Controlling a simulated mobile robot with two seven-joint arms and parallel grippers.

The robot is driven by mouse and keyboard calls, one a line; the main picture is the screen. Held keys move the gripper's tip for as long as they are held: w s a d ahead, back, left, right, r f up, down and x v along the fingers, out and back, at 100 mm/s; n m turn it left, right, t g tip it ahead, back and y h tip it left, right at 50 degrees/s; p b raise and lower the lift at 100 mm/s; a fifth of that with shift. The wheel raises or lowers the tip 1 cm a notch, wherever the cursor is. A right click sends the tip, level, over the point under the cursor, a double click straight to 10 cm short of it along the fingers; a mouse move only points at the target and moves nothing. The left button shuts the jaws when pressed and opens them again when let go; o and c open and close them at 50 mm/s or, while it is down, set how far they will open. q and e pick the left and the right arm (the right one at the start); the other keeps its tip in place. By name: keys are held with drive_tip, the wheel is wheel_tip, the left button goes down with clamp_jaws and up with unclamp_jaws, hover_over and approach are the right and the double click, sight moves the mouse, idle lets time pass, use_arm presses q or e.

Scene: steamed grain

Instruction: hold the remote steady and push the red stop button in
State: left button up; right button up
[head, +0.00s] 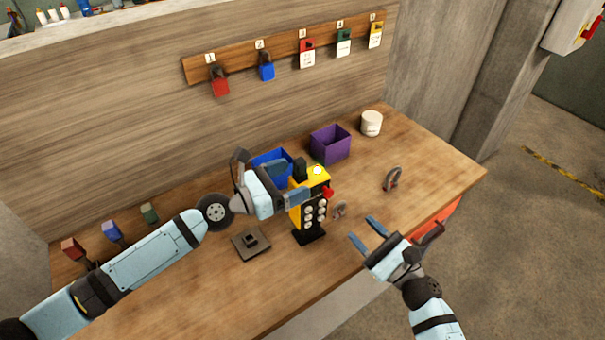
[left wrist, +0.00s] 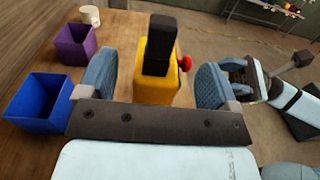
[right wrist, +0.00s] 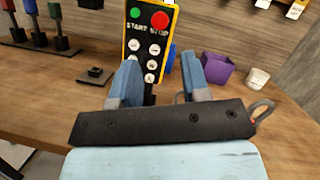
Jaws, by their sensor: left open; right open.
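The yellow remote (head: 296,215) with a black button face stands upright on a black foot on the table. Its red stop button (right wrist: 160,19) is at the top right of the face, beside a green button (right wrist: 135,12); it also shows in the head view (head: 328,193). My left gripper (head: 290,184) is open behind the remote's upper part. In the left wrist view the remote (left wrist: 155,80) is between its fingers, with gaps visible on both sides. My right gripper (head: 364,232) is open and empty, in front and to the right of the remote, its fingers pointing towards it.
A blue bin (head: 272,160) and purple bin (head: 330,145) stand behind the remote, with a white cup (head: 371,123) further right. A dark block (head: 251,243) lies left of it; shackles (head: 392,179) lie right. Padlocks hang on a wall rail (head: 285,47).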

sight(296, 178)
use_arm(q)
drive_tip(key=shift+x, duration=1.65)
drive_tip(key=c, duration=1.3)
drive_tip(key=shift+c, duration=0.4)
use_arm(e)
drive_tip(key=shift+r, duration=0.1)
drive_tip(key=c, duration=0.7)
drive_tip(key=shift+s+r+m, duration=0.2)
drive_tip(key=shift+r+m, duration=0.05)
drive_tip(key=shift+m, duration=0.05)
clamp_jaws()
drive_tip(key=s+r+m+h, duration=0.2)
drive_tip(key=s+m+h, duration=0.3)
drive_tip(key=s+m, duration=0.1)
drive_tip(key=shift+s+d+m+t+h, duration=0.3)
drive_tip(key=shift+s+d+h, duration=0.05)
drive_tip(key=shift+d+h, duration=0.05)
